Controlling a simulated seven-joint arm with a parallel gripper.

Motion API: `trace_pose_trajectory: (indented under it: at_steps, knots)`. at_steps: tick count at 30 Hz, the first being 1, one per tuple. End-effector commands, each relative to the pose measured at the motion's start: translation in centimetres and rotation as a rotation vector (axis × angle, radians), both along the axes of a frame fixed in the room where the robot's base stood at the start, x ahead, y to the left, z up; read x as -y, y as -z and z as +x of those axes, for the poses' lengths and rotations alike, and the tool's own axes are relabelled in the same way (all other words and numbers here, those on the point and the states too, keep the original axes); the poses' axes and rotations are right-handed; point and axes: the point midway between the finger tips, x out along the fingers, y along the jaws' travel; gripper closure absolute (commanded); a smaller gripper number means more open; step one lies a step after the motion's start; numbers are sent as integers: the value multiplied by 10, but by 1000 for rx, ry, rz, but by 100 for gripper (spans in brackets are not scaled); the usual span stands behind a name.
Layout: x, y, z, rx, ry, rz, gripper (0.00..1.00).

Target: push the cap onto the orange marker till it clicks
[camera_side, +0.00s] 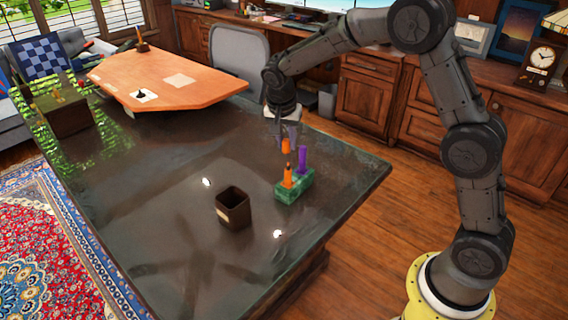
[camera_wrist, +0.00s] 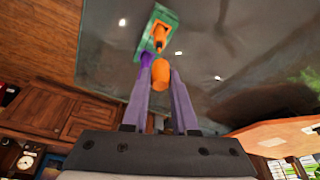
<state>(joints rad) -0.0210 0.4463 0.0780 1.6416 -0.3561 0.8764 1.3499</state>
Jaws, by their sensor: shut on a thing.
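A dark square cup (camera_side: 232,208) stands left of the block. The table's right edge is not far from the block. An orange-brown table (camera_side: 160,75) stands behind.

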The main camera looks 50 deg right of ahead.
Motion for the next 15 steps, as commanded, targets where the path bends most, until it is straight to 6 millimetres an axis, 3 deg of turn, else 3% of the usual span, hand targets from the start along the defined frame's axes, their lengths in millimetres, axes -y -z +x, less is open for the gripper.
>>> trace_pose_trajectory:
  at_steps: [5, 15]
  knots:
    - [12, -15, 2, -1, -26, 0, 100]
    - [12, 5, 2, -3, -27, -1, 100]
